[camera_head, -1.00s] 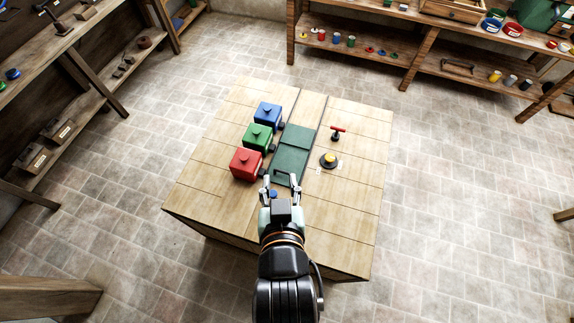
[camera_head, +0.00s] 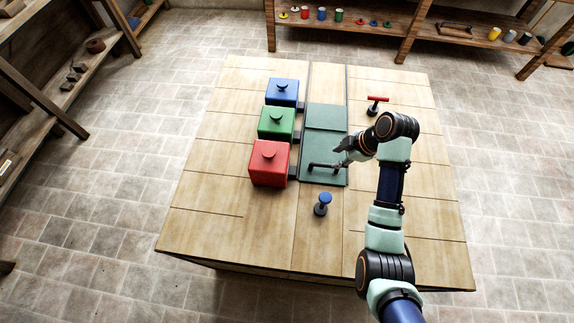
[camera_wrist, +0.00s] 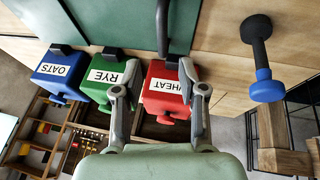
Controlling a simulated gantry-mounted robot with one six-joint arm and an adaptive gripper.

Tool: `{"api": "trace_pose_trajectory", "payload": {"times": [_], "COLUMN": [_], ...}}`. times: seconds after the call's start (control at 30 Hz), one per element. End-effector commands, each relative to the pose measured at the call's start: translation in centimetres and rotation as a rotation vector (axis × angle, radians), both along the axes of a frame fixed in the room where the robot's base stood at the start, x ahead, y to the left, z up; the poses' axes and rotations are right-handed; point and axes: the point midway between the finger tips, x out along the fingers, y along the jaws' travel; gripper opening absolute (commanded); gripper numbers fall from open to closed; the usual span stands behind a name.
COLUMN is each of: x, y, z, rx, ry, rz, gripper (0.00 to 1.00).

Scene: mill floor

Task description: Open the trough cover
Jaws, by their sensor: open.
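The green trough cover (camera_head: 320,150) lies flat in the middle of the table as two adjoining panels. A dark bar handle (camera_head: 322,166) stands on the nearer panel. The cover also shows at the top of the wrist view (camera_wrist: 110,22), with the handle (camera_wrist: 162,28) upright in the picture. My gripper (camera_head: 341,155) is at the right side of the handle in the head view. In the wrist view my gripper (camera_wrist: 158,70) is open, with the handle beyond the fingertips, roughly in line with the gap. I see no contact.
Blue (camera_head: 282,92), green (camera_head: 276,122) and red (camera_head: 269,163) lidded boxes stand along the cover's left side. A blue knob (camera_head: 322,205) stands in front of the cover. A red T-handle (camera_head: 377,103) stands to the right. The table's front left is clear.

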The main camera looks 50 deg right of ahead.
Motion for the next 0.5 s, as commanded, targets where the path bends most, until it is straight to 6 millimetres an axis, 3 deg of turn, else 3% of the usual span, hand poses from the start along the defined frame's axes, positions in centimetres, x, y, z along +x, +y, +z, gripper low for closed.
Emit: {"api": "trace_pose_trajectory", "payload": {"times": [0.17, 0.5], "x": [0.1, 2.6], "y": [0.0, 0.3], "z": [-0.4, -5.9], "rx": [0.002, 0.002], "ry": [0.001, 0.002], "rz": [0.004, 0.004], "gripper": [0.41, 0.41]}}
